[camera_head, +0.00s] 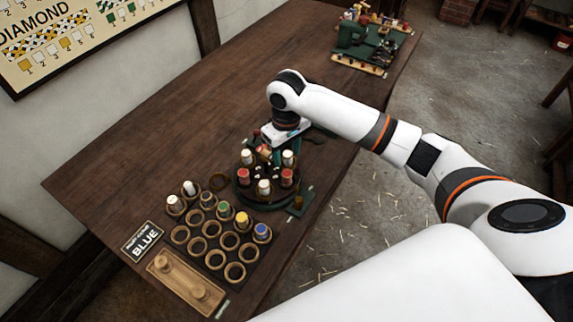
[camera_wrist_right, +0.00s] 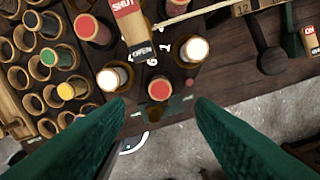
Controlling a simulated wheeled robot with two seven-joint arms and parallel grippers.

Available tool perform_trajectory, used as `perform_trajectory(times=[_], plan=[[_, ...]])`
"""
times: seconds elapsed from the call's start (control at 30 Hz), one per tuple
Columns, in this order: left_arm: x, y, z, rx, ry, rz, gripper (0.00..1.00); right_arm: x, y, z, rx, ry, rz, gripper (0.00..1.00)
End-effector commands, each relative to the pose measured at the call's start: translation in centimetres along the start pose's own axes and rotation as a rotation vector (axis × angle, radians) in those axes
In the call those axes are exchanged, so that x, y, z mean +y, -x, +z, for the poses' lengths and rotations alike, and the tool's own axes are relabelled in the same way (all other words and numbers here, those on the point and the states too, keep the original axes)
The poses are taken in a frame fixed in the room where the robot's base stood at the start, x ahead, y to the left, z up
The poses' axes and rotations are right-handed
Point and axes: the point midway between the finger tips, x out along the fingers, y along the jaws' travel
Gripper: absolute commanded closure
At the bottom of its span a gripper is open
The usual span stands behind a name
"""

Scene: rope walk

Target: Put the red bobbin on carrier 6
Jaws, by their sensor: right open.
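In the head view several red and white bobbins stand upright on a round dark carrier machine (camera_head: 270,205). One red bobbin (camera_head: 287,177) is at its right and another red bobbin (camera_head: 243,175) at its left. My right gripper (camera_head: 272,146) is over the far side of the machine. In the right wrist view its green fingers (camera_wrist_right: 162,106) are spread apart, with a red-topped bobbin (camera_wrist_right: 159,90) beyond and between the tips, not held. White-topped bobbins (camera_wrist_right: 193,50) stand near it. My left gripper is not in view.
A dark rack with round wooden cups (camera_head: 211,230) stands next to the machine, holding white, green, yellow and blue bobbins. A BLUE sign (camera_head: 143,240) and a wooden tray (camera_head: 187,284) lie near it. Green equipment (camera_head: 355,38) stands at the far end. The table's middle is clear.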

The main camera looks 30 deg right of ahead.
Motion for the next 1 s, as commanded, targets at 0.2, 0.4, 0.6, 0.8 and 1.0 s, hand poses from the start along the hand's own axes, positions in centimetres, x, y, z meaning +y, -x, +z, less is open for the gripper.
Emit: perform_trajectory(times=[0.2, 0.4, 0.6, 0.8, 1.0], plan=[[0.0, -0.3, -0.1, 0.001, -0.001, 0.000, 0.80, 0.0, 2.5, 0.1, -0.002, -0.001, 0.001, 0.50], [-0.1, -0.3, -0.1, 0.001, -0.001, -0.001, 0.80, 0.0, 2.9, 0.0, 0.001, -0.001, 0.000, 0.50], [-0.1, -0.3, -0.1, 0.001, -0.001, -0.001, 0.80, 0.0, 2.9, 0.0, 0.000, -0.001, 0.000, 0.50], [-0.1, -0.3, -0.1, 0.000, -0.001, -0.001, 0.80, 0.1, 2.8, 0.0, 0.000, 0.002, 0.001, 0.50], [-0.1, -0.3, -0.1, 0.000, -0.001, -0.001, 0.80, 3.5, -0.1, -1.7, -0.028, 0.078, 0.034, 0.50]])
